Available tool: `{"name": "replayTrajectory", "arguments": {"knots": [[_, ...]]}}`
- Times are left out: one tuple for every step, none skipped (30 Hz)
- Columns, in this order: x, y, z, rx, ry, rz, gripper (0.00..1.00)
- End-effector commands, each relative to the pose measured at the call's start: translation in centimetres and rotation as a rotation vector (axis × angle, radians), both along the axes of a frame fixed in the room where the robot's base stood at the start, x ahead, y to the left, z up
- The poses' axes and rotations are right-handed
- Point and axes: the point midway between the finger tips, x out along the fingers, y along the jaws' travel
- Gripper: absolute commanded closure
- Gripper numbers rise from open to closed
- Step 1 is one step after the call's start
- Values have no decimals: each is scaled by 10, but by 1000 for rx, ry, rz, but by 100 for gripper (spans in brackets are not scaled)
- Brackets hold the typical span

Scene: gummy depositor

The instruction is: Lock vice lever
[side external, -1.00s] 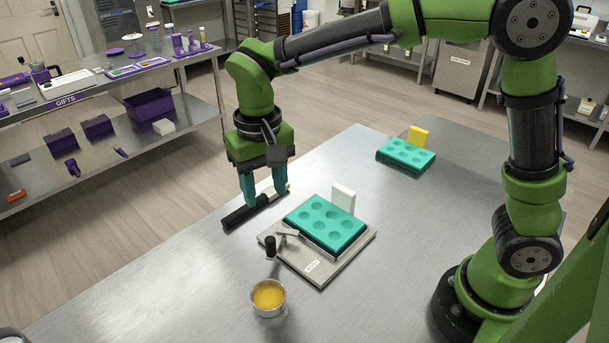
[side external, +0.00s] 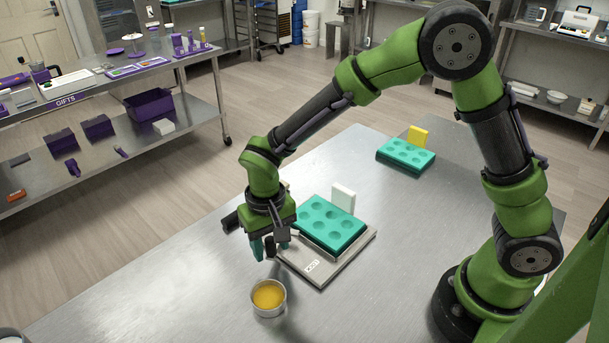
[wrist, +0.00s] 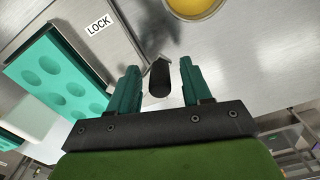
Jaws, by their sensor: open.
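The vice (side external: 345,262) is a grey plate on the steel table with a teal mold (side external: 330,222) on it. Its LOCK label (wrist: 98,24) shows in the wrist view. The vice lever's black knob (wrist: 159,78) stands between my two open fingers in the wrist view, with a gap on each side. My gripper (wrist: 156,88) is open and points down at the vice's left corner. In the side view my gripper (side external: 269,248) covers most of the lever, and its black knob (side external: 269,246) shows between the fingers.
A metal cup of orange liquid (side external: 268,296) stands close in front of my gripper. A black-handled tool (side external: 231,221) lies behind it, partly hidden. A white block (side external: 343,197) stands behind the mold. Another teal mold (side external: 405,154) and a yellow block (side external: 418,135) are farther back.

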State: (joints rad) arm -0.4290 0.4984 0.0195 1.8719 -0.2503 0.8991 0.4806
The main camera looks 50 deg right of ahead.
Motion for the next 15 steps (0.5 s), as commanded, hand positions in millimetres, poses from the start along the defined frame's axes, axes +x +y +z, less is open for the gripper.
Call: {"name": "replayTrajectory", "arguments": {"knots": [[0, 0, 0, 0, 0, 0, 51], [0, 0, 0, 0, 0, 0, 51], [0, 0, 0, 0, 0, 0, 51], [0, 0, 0, 0, 0, 0, 53], [0, 0, 0, 0, 0, 0, 57], [0, 0, 0, 0, 0, 0, 64], [0, 0, 0, 0, 0, 0, 68], [0, 0, 0, 0, 0, 0, 73], [0, 0, 0, 0, 0, 0, 79], [0, 0, 0, 0, 0, 0, 84], [0, 0, 0, 0, 0, 0, 88], [0, 0, 1, 0, 0, 0, 94], [0, 0, 1, 0, 0, 0, 99], [0, 0, 1, 0, 0, 0, 100], [0, 0, 1, 0, 0, 0, 100]]}}
